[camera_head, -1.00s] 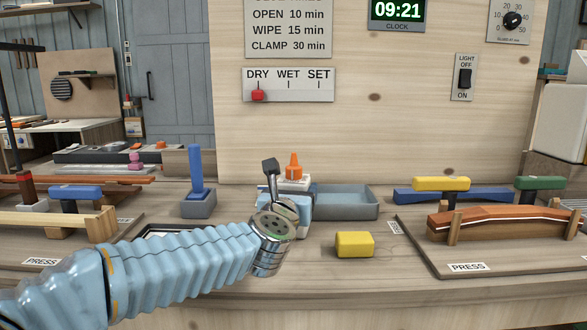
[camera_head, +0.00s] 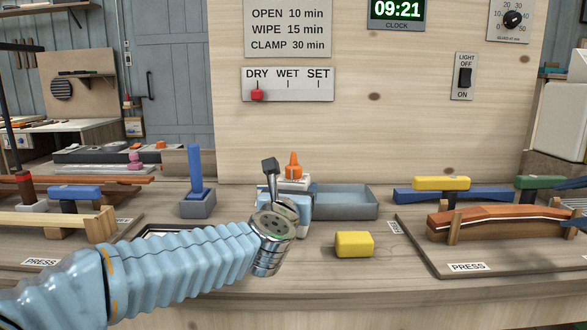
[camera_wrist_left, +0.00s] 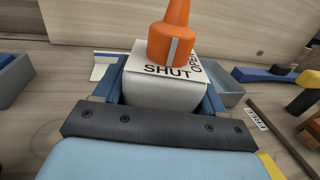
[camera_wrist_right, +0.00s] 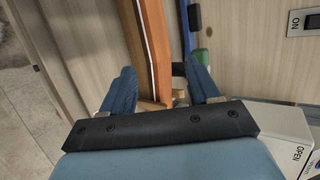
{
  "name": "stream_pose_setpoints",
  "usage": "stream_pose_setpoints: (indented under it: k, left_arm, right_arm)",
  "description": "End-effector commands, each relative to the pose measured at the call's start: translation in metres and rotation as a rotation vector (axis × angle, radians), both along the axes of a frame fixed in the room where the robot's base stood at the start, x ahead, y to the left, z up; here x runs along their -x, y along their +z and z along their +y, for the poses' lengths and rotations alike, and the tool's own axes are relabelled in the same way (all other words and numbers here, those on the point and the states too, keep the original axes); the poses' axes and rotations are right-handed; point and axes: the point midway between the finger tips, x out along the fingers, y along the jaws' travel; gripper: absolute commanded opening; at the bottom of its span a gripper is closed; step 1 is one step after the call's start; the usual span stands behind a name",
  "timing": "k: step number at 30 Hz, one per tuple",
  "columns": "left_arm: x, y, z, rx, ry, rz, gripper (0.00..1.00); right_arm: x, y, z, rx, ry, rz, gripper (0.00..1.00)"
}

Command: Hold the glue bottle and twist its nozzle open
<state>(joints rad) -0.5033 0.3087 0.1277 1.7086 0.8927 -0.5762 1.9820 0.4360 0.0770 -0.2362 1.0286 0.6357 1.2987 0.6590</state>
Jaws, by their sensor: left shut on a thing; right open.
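The glue bottle stands upright on the bench; its orange nozzle (camera_head: 293,165) shows in the head view. In the left wrist view its white body (camera_wrist_left: 165,92) has a top marked SHUT and OPEN, and the grey mark on the orange nozzle (camera_wrist_left: 174,48) points at SHUT. My left gripper (camera_head: 288,200) is shut on the bottle body, a blue finger on each side, below the nozzle. The lower body is hidden.
A grey tray (camera_head: 345,215) stands just right of the bottle. A yellow block (camera_head: 354,244) lies in front. A blue-handled tool in a grey holder (camera_head: 198,205) stands left. A press board with a curved wooden stringer (camera_head: 500,220) is at right; wooden strips (camera_wrist_right: 155,45) lie beyond my right fingers.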

Motion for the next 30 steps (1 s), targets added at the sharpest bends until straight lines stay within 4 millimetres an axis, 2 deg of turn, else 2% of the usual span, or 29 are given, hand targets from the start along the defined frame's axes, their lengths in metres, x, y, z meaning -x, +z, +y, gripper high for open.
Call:
stream_pose_setpoints:
  k: [1,2,3,5,6,7,9,10,12,15,19,26,30]
  left_arm:
    - [0.000,0.000,0.000,-0.001,0.001,-0.001,0.21]
    - [0.000,0.000,0.000,-0.001,0.001,-0.001,0.21]
    - [0.000,0.000,0.000,-0.001,0.001,-0.001,0.21]
    - [0.000,0.000,0.000,-0.001,0.001,-0.001,0.21]
    - [0.000,0.000,0.000,-0.001,0.001,-0.001,0.21]
    - [0.000,0.000,0.000,-0.001,0.001,-0.001,0.21]
    - [0.000,0.000,0.000,-0.001,0.001,-0.001,0.21]
    - [0.000,0.000,0.000,-0.001,0.001,-0.001,0.21]
    - [0.000,0.000,0.000,0.000,0.001,-0.001,0.21]
    - [0.000,0.000,0.000,0.000,0.001,0.000,0.21]
    - [0.000,0.000,0.000,0.000,0.001,0.000,0.21]
    - [0.000,0.000,0.000,0.000,0.001,0.000,0.21]
    - [0.000,0.000,0.001,0.000,0.001,0.000,0.21]
  right_arm:
    - [-0.022,0.014,0.047,-0.032,0.122,-0.054,0.61]
    - [-0.033,0.022,0.075,-0.056,0.193,-0.086,0.61]
    - [-0.044,0.035,0.113,-0.093,0.287,-0.128,0.61]
    - [-0.055,0.052,0.171,-0.168,0.423,-0.175,0.61]
    - [-0.059,0.063,0.211,-0.238,0.509,-0.193,0.61]
    - [-0.061,0.070,0.241,-0.308,0.573,-0.189,0.61]
    - [-0.066,0.077,0.309,-0.552,0.682,-0.082,0.61]
    - [-0.069,0.075,0.325,-0.649,0.688,-0.009,0.61]
    - [-0.078,0.066,0.348,-0.829,0.669,0.158,0.61]
    - [-0.089,0.052,0.369,-1.014,0.616,0.377,0.61]
    - [-0.099,0.037,0.385,-1.162,0.546,0.584,0.61]
    - [-0.107,0.028,0.403,-1.244,0.494,0.713,0.61]
    - [-0.112,0.027,0.427,-1.244,0.493,0.715,0.61]
